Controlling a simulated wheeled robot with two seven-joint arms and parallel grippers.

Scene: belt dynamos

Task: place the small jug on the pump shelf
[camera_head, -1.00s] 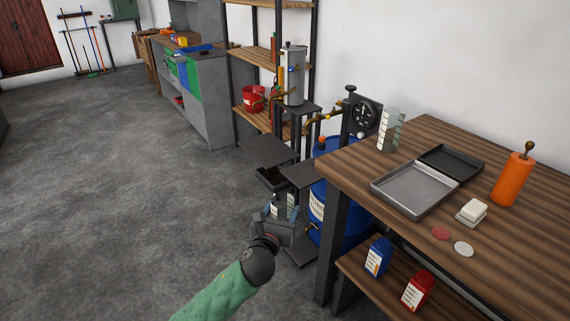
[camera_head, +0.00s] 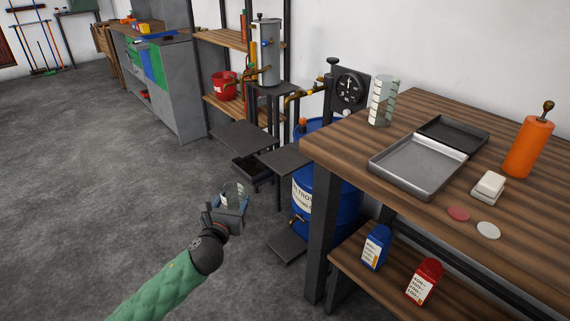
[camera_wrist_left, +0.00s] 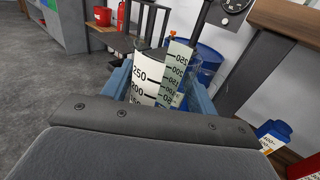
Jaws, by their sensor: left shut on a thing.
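My left gripper (camera_head: 229,208) is shut on the small jug (camera_head: 233,191), a clear vessel with printed marks, held upright above the floor. In the left wrist view the jug (camera_wrist_left: 150,88) sits between the blue fingers and shows a scale up to 250. Small dark shelves stand beyond it: one beside the blue drum (camera_head: 288,160), one farther left (camera_head: 243,136), and a low one (camera_head: 287,246). I cannot tell which is the pump shelf. All look bare on top. The jug appears apart from them. My right gripper is not in view.
The wooden bench (camera_head: 330,147) on the right holds a taller graduated jug (camera_head: 381,102), an open grey case (camera_head: 412,165) and an orange cylinder (camera_head: 527,147). The floor at left is clear.

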